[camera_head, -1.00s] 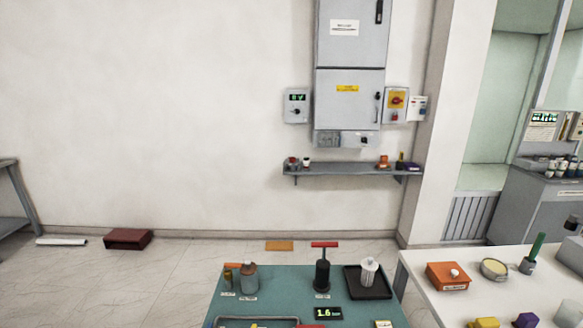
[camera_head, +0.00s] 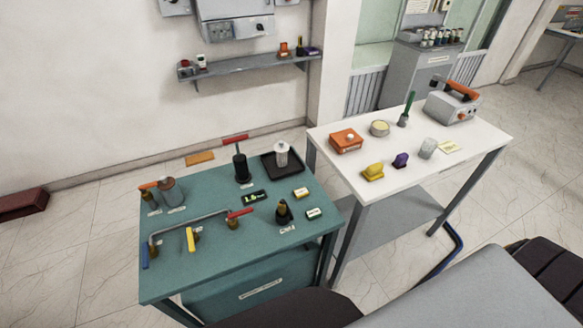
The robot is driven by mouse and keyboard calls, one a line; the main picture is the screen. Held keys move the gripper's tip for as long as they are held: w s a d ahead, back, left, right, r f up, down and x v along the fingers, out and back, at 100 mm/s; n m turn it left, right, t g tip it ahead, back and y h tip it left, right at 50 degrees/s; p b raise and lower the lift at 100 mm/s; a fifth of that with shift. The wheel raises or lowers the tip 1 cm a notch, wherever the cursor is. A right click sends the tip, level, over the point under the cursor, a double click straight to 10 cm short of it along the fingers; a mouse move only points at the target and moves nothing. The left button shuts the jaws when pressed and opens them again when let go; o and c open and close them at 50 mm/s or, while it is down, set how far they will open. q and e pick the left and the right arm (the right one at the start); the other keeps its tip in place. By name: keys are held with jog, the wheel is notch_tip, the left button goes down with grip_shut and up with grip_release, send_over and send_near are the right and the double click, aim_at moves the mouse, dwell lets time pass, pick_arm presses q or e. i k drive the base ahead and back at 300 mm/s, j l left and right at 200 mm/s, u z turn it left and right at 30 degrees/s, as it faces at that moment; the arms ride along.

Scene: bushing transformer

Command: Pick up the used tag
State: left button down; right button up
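Two small tag-like blocks lie on the right part of the teal table (camera_head: 205,266). One is a yellow and white tag (camera_head: 300,193); the other is a white and green tag (camera_head: 314,213), a little nearer. A flat pale yellow tag or note (camera_head: 450,147) lies on the white table (camera_head: 335,178). The writing is too small to tell which one is the used tag. Neither of my grippers is in view.
A black tray (camera_head: 271,175) holding a white ribbed part, a black red-handled pump (camera_head: 241,164), a bent pipe with valves (camera_head: 184,229) and a dark cone-shaped fitting (camera_head: 284,212) stand on the teal table. An orange-handled grey case (camera_head: 452,104) stands on the white table.

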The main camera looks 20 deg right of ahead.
aim_at(301, 192)
jog(key=z, duration=1)
